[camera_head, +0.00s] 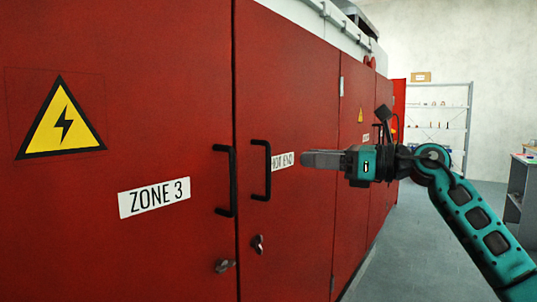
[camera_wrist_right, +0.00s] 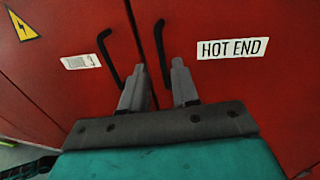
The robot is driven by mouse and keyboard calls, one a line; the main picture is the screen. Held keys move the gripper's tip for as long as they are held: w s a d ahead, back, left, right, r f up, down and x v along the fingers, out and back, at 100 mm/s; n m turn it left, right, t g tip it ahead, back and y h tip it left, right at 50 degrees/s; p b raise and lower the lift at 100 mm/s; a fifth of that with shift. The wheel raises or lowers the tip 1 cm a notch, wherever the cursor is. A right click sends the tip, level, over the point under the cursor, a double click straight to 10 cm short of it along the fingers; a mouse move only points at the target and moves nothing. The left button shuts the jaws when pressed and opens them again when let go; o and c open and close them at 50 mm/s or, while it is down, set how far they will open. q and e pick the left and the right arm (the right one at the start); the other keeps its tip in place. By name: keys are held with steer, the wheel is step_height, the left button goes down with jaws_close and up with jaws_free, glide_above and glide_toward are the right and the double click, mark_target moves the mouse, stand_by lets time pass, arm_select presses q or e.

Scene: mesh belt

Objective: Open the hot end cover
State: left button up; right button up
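The hot end cover (camera_head: 300,100) is a red door, closed flush beside the Zone 3 door. Its black vertical handle (camera_head: 261,170) stands near its left edge, partly over the white "HOT END" label (camera_head: 287,160). In the right wrist view the handle (camera_wrist_right: 161,52) shows beyond and between my fingers, with the label (camera_wrist_right: 232,48) to the right. My right gripper (camera_head: 304,159) is in front of the cover, right of the handle in the head view. Its two grey fingers (camera_wrist_right: 160,82) are apart and empty. I cannot tell the exact distance to the handle. My left gripper is not in view.
The Zone 3 door (camera_head: 120,240) has its own black handle (camera_head: 225,180) close beside the hot end one. Locks (camera_head: 258,244) sit below the handles. A shelf rack (camera_head: 440,105) stands far back. Grey floor (camera_head: 415,260) is clear along the cabinets.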

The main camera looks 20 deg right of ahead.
steer(key=p, duration=0.1)
glide_above(269, 193)
steer(key=shift+w, duration=0.35)
jaws_close()
stand_by(0.4)
